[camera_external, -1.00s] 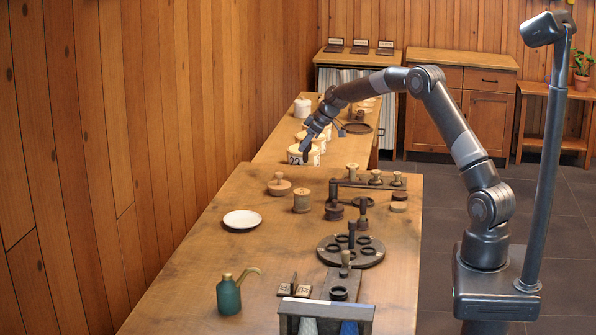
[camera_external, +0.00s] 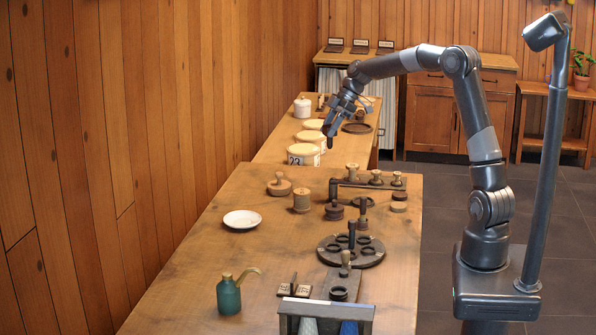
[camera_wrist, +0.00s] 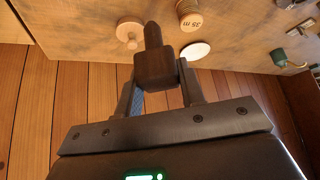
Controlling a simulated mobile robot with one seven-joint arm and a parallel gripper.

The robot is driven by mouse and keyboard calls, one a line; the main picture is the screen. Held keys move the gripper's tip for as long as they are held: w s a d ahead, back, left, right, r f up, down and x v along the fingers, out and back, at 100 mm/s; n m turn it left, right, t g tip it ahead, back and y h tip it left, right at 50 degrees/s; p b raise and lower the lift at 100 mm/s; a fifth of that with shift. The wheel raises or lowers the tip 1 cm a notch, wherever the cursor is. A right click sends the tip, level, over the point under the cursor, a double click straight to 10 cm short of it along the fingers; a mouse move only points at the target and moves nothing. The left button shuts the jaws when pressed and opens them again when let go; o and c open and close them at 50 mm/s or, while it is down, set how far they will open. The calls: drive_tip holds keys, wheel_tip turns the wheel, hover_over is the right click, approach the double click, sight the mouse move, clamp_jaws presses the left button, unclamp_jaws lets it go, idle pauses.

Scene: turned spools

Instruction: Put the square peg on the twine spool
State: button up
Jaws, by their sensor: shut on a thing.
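My gripper (camera_external: 338,118) is shut on the dark square peg (camera_wrist: 155,68), which has a blocky body and a narrower end. The peg also shows as a small dark shape under the fingers in the external view (camera_external: 330,141). It is held in the air above the far end of the front table. A tan wound spool (camera_external: 301,201), which looks like the twine spool, stands upright on this table, nearer the camera than my gripper. In the wrist view it shows at the top edge with a "38 m" label (camera_wrist: 188,15). The peg is apart from it.
A wooden knobbed disc (camera_external: 279,185) and a white plate (camera_external: 242,219) lie near the spool. A dark rack with small spools (camera_external: 375,178) and a round dark holder with rings (camera_external: 351,252) stand to the right. A green bottle (camera_external: 229,296) stands in front. Lidded tins (camera_external: 304,152) stand behind.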

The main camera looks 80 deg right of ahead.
drive_tip(key=s+a+r+n+y, duration=0.1)
drive_tip(key=a+n, duration=0.1)
drive_tip(key=a, duration=0.4)
hover_over(302, 191)
wheel_tip(302, 191, down, 7)
drive_tip(key=shift+a+f+g, duration=0.15)
drive_tip(key=shift+f+g, duration=0.15)
drive_tip(key=shift+f, duration=1.6)
drive_tip(key=o, duration=1)
drive_tip(key=shift+f, duration=0.15)
drive_tip(key=shift+c, duration=0.2)
